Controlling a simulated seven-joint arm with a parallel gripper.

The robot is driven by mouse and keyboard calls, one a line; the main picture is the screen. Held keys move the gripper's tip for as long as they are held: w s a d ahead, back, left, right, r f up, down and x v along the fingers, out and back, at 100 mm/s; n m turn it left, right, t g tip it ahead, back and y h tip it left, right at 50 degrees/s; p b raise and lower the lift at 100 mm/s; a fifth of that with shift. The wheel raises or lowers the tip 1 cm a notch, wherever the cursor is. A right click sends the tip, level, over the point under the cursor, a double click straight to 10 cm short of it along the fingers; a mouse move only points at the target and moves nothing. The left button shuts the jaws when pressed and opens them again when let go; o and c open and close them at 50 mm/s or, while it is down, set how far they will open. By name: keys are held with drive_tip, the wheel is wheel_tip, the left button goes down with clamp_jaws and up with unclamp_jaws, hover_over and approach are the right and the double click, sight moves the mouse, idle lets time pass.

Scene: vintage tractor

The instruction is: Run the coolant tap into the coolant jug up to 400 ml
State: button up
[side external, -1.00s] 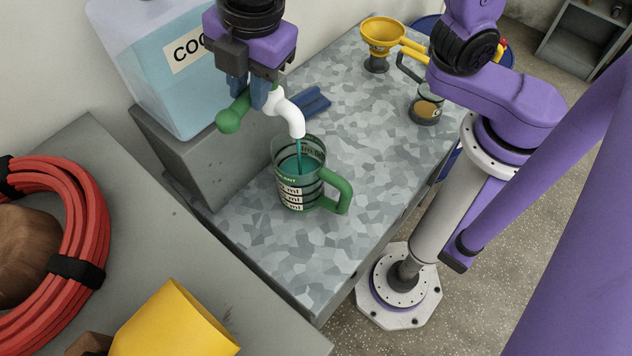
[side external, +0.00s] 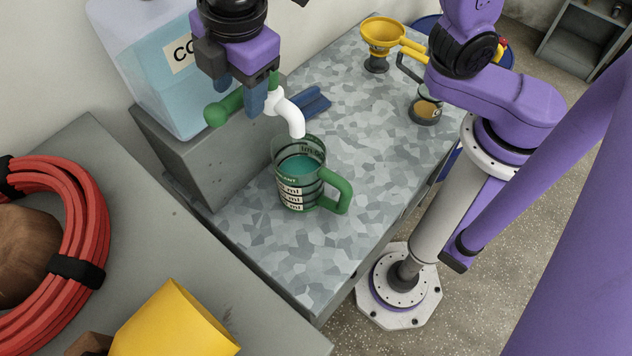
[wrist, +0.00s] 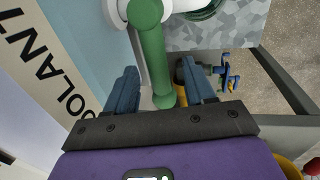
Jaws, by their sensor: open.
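The white coolant tap (side external: 289,115) sticks out from the coolant tank (side external: 150,75), and no stream shows below its spout. Its green handle (side external: 222,108) points left, away from the spout; it also shows in the wrist view (wrist: 153,50), between my fingers. The clear coolant jug (side external: 298,180), with green handle and ml marks, stands upright under the spout. Teal liquid fills it to somewhere near its upper marks; the exact reading is too small to tell. My gripper (side external: 240,97) is open at the tap, with its blue fingers (wrist: 163,92) on either side of the green handle.
A yellow funnel (side external: 382,36) and a small glass pot with amber liquid (side external: 426,108) stand at the bench's far end. A blue object (side external: 312,103) lies behind the tap. A red hose coil (side external: 75,250) and yellow container (side external: 175,325) sit on the near grey surface.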

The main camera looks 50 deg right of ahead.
drive_tip(key=a, duration=0.6)
drive_tip(key=shift+s, duration=0.3)
idle(0.4)
drive_tip(key=s+r, duration=0.3)
drive_tip(key=r, duration=1.4)
drive_tip(key=s+d+f+m, duration=0.2)
drive_tip(key=s+d+f, duration=0.2)
drive_tip(key=d+f, duration=0.3)
drive_tip(key=s+d+f+m+g, duration=0.1)
drive_tip(key=s+d+f, duration=0.2)
drive_tip(key=d+f, duration=0.4)
drive_tip(key=s+d+f+m+g, duration=0.1)
drive_tip(key=s+d+f, duration=0.3)
drive_tip(key=d, duration=1.2)
wheel_tip(320, 180, down, 3)
drive_tip(key=shift+s+d+r+m, duration=0.1)
drive_tip(key=shift+s+d+m, duration=0.3)
drive_tip(key=shift+m, duration=0.4)
